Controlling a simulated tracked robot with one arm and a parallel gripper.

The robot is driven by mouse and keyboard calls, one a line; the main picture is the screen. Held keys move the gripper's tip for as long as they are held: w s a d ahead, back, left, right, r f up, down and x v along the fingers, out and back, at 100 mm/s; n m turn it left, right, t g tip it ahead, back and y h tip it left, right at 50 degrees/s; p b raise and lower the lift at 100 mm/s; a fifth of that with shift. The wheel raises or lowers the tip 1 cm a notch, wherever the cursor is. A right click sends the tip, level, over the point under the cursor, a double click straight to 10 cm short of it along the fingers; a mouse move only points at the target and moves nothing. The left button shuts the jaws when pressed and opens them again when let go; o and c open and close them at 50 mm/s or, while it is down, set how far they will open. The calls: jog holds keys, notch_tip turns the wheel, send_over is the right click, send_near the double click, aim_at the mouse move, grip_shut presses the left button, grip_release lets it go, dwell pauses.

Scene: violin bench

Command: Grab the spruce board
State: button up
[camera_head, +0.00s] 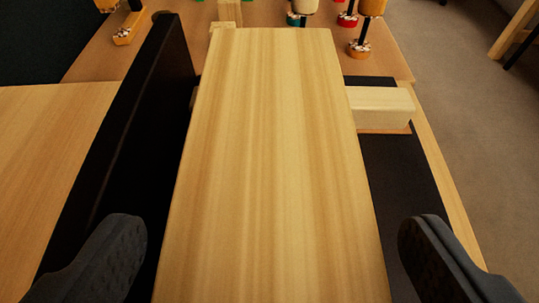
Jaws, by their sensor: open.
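A long pale board with straight grain, which looks like the spruce board (273,160), fills the middle of the view. It runs from the bottom edge toward the back of the bench, and its near end is cut off by the frame. My gripper (271,258) is open, with one dark finger left of the board and the other right of it. What supports the board underneath is mostly hidden.
A tall black panel (135,130) stands close along the board's left side. A pale block (381,107) sticks out at the right, over a black surface (402,185). Several small tools or clamps with coloured bases stand at the back. Carpeted floor (455,90) lies beyond the right edge.

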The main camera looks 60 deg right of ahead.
aim_at(271, 182)
jog(key=x, duration=0.4)
jog(key=shift+w+d+b, duration=0.3)
jog(key=shift+d+b, duration=0.1)
jog(key=shift+r, duration=0.1)
jog(key=c, duration=0.9)
jog(key=shift+r, duration=0.15)
